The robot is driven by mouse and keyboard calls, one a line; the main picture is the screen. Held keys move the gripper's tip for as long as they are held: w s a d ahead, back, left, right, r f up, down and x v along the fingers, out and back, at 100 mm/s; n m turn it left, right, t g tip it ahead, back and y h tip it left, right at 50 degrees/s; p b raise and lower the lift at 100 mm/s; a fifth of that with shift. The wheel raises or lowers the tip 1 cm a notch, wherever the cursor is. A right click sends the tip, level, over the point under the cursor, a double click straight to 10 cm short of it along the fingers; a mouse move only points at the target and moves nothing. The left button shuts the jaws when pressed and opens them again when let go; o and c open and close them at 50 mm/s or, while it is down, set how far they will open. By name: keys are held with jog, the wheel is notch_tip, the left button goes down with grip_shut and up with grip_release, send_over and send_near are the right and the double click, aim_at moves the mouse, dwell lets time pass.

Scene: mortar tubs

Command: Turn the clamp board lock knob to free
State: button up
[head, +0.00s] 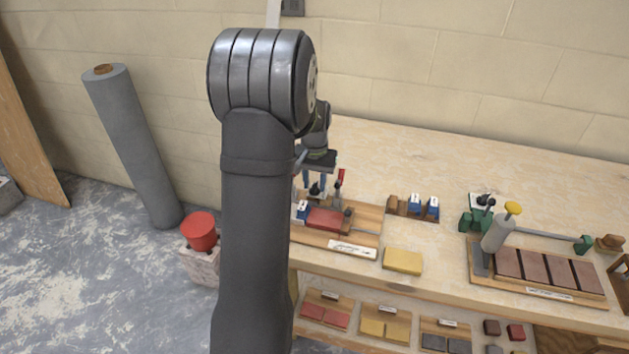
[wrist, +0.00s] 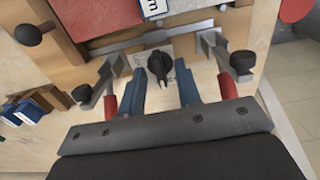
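The clamp board (head: 365,213) is a wooden board at the left of the bench, with a red tile and toggle clamps on it. Its lock knob (wrist: 158,66) is black and elongated, on a pale plate with markings too small to read. In the head view the knob (head: 315,189) is small and partly crowded by the gripper. My gripper (wrist: 160,84) points down over the board; its two blue fingers are apart, one on each side of the knob. The gap between them looks empty. In the head view my gripper (head: 314,184) is partly hidden by my arm.
Red-handled clamp levers (wrist: 228,84) stand close beside the fingers. A blue-and-white block (wrist: 153,8) is near the red tile (wrist: 97,16). A yellow tile (head: 403,261) lies right of the board. Another board with brown tiles (head: 548,268) stands further right.

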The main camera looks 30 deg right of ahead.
aim_at(314, 185)
notch_tip(314, 185, up, 17)
jog(key=shift+r, duration=0.2)
dwell(0.3)
dwell(0.4)
notch_tip(314, 185, down, 18)
jog(key=shift+r, duration=0.25)
dwell(0.3)
jog(key=shift+r, duration=0.1)
